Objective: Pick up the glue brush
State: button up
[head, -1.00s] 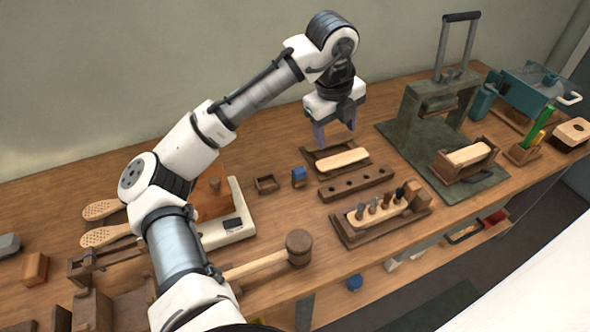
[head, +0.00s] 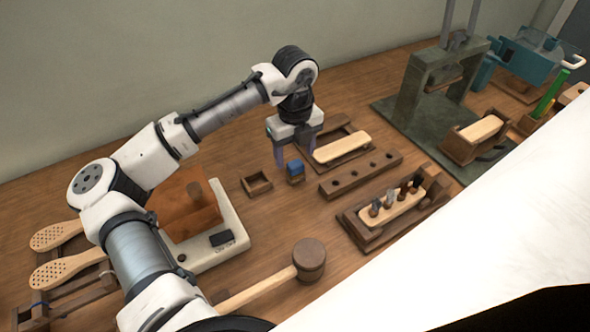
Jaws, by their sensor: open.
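I cannot tell for certain which thing is the glue brush. My gripper (head: 294,152) is open and points down, its two pale purple fingers apart and nothing seen between them. A small block with a blue top (head: 295,168) stands on the bench just in front of and below the fingers in the picture. The height gap between them is unclear. A small open wooden box (head: 257,183) is left of the block. A green stick (head: 551,94) stands in a holder at the far right.
Right of my gripper are a tray with a pale wooden blank (head: 342,148), a dark bar with holes (head: 360,175) and a rack of dark-tipped tools (head: 388,208). A mallet (head: 309,258) lies in front. A grey press (head: 437,85) stands at the back right.

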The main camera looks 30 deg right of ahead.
aim_at(296, 163)
jog(key=shift+d+f+p, duration=0.15)
jog(key=shift+f+p, duration=0.6)
jog(key=shift+f, duration=2.6)
jog(key=c, duration=1.1)
jog(key=shift+o, duration=0.2)
jog(key=shift+r, duration=0.15)
notch_tip(296, 163, up, 20)
jog(key=b, duration=0.2)
